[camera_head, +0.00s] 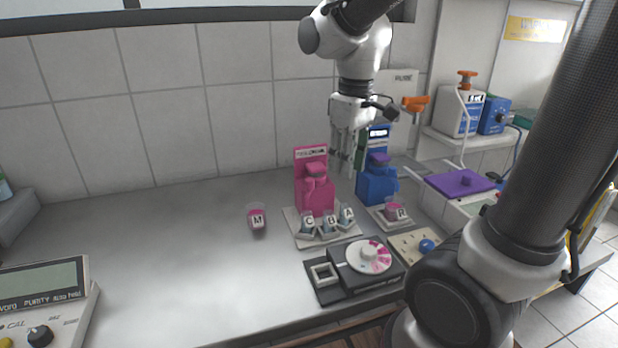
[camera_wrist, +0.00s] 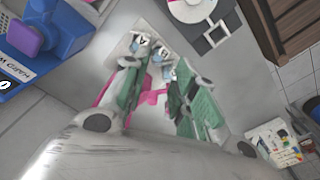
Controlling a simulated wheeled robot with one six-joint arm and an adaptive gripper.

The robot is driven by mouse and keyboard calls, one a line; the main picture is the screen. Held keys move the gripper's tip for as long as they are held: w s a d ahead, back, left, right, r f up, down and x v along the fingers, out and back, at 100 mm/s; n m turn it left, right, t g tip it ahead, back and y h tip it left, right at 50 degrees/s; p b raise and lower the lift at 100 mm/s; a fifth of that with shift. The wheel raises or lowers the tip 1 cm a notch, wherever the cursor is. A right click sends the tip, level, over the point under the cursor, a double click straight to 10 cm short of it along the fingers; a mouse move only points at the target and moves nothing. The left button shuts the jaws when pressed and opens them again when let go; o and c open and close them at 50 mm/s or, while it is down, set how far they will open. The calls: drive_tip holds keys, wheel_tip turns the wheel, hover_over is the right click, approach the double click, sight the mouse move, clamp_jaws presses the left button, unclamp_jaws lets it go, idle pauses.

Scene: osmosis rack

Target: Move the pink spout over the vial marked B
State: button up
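The pink dispenser (camera_head: 312,193) stands at the back of the counter, with its pink spout (camera_head: 317,170) at the upper front. In front, vials C (camera_head: 308,223), B (camera_head: 330,223) and A (camera_head: 347,216) stand on a pale tray (camera_head: 328,238). I cannot tell which vial the spout is over. My gripper (camera_head: 347,160) hangs above and right of the spout, pointing down, apart from it. In the wrist view, my gripper (camera_wrist: 160,80) has its green-padded fingers spread, with pink parts (camera_wrist: 152,97) showing between and below them. Vials A (camera_wrist: 141,40) and B (camera_wrist: 160,56) show beyond the fingertips.
A blue dispenser (camera_head: 376,186) stands close on the right, with vial R (camera_head: 396,213) before it. Vial M (camera_head: 257,218) stands left of the tray. A black unit with a white dial (camera_head: 368,256) sits in front. The counter's left middle is clear.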

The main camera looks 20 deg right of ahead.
sight(310, 179)
drive_tip(key=w+a+n, duration=0.3)
drive_tip(key=w+n, duration=0.2)
drive_tip(key=w+a+n, duration=0.2)
drive_tip(key=w, duration=0.1)
drive_tip(key=shift+a+r+g, duration=0.25)
drive_tip(key=shift+a+g, duration=0.05)
drive_tip(key=shift+s+n, duration=0.15)
drive_tip(key=shift+n, duration=0.45)
drive_tip(key=shift+f+n, duration=0.15)
drive_tip(key=shift+n, duration=0.15)
drive_tip(key=shift+f, duration=0.4)
wheel_tip(310, 179, down, 7)
drive_tip(key=shift+r, duration=0.1)
clamp_jaws()
